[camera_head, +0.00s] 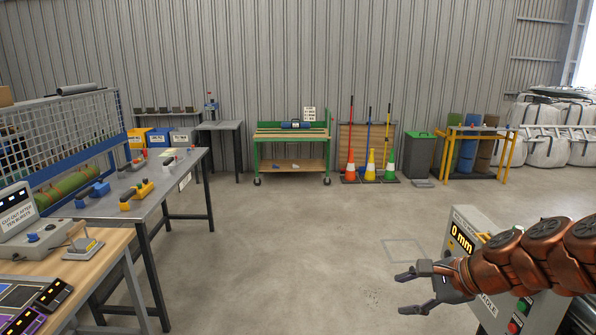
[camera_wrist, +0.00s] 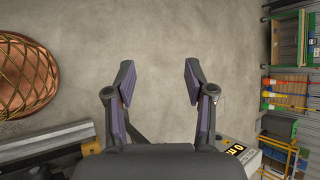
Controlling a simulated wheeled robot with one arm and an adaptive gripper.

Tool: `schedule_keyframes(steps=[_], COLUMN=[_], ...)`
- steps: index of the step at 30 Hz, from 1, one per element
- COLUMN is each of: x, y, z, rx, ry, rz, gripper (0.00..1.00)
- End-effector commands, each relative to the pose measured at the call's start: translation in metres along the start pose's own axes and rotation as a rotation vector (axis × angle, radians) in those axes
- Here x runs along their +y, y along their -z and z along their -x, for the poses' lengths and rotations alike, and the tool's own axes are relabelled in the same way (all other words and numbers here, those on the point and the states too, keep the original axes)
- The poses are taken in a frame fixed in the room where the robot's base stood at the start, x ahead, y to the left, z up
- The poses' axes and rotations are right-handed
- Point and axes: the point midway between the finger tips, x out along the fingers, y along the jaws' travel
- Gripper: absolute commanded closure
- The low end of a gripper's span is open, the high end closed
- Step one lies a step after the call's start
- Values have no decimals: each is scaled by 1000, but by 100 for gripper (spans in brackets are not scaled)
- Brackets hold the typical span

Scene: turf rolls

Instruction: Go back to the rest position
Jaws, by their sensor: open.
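My gripper (camera_head: 408,291) is at the lower right of the head view, at the end of my copper-coloured arm. Its dark fingers are spread and point left, with nothing between them. In the wrist view my gripper (camera_wrist: 158,80) shows two open fingers with purple inner pads over bare concrete floor (camera_wrist: 165,35). The gripper is in front of a grey machine (camera_head: 470,240) with a display reading "0 mm", and hides part of it. I cannot tell whether they touch.
A metal workbench (camera_head: 150,195) with tools and a wooden table (camera_head: 100,250) with devices stand at the left. A green cart (camera_head: 293,135), traffic cones (camera_head: 370,168), a dark bin (camera_head: 420,155) and white bags (camera_head: 545,130) line the back wall. The middle floor is clear.

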Motion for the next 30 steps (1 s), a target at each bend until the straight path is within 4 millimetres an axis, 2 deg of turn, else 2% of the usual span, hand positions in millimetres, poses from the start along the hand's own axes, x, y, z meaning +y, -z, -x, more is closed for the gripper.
schedule_keyframes(steps=[1,3,6,10,12,15,18,21,24,30], x=[20,52,98,158,189,227,255,273,281,284], y=[-25,-50,-76,-94,-96,-94,-89,-83,-79,-78], z=[-8,-14,-15,-5,4,22,40,53,61,64], rx=[-4,-12,-22,-43,-60,-83,-106,-127,-136,-141], ry=[-74,-180,-325,-515,-618,-751,-858,-934,-973,-986], rz=[119,284,509,782,914,1080,1201,1277,1317,1331], gripper=[46,46,46,46,46,46,46,46,46,46])
